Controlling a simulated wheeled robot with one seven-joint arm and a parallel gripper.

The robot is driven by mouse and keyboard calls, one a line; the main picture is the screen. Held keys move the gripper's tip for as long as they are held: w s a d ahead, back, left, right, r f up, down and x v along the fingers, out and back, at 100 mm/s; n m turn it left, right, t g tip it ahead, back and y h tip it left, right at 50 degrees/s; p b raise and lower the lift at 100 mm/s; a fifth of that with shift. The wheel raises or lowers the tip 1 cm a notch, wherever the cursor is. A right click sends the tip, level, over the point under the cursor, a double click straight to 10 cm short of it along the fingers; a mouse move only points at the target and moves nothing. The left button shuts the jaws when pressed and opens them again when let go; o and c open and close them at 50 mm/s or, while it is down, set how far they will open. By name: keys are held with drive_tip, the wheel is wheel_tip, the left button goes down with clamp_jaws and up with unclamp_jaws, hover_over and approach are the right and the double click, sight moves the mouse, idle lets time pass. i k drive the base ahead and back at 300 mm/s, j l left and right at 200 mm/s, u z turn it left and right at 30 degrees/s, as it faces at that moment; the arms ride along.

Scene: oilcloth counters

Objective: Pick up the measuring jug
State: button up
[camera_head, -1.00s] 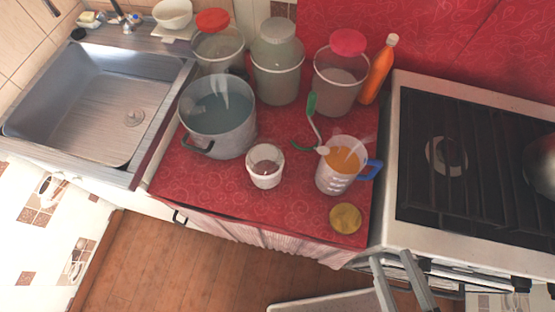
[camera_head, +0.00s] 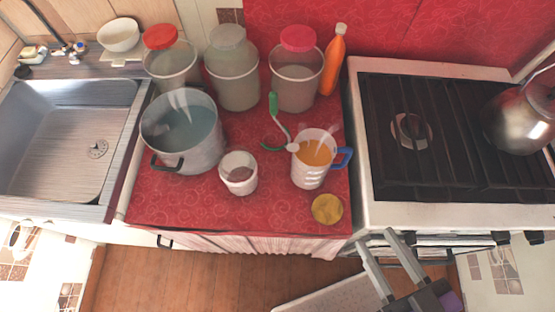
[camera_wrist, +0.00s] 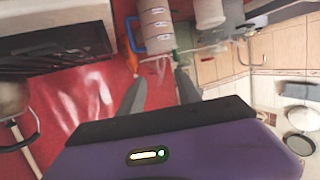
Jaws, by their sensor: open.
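The measuring jug (camera_head: 309,172) stands upright on the red counter top (camera_head: 195,205) in the head view. It is pale and see-through, with orange contents and a blue handle on its right side, and a utensil leans in it. My gripper (camera_head: 373,241) is at the front edge of the stove, below and right of the jug, apart from it. Its two fingers are spread and empty.
A small white cup (camera_head: 238,180) and a large pot (camera_head: 182,140) stand left of the jug. A yellow lid (camera_head: 327,209) lies in front. The stove (camera_head: 420,215) is close on the right, with a kettle (camera_head: 520,125).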

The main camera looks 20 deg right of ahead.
sight(308, 171)
drive_tip(key=k+u, duration=0.2)
drive_tip(key=u, duration=0.25)
drive_tip(key=k+u, duration=0.2)
drive_tip(key=u, duration=0.25)
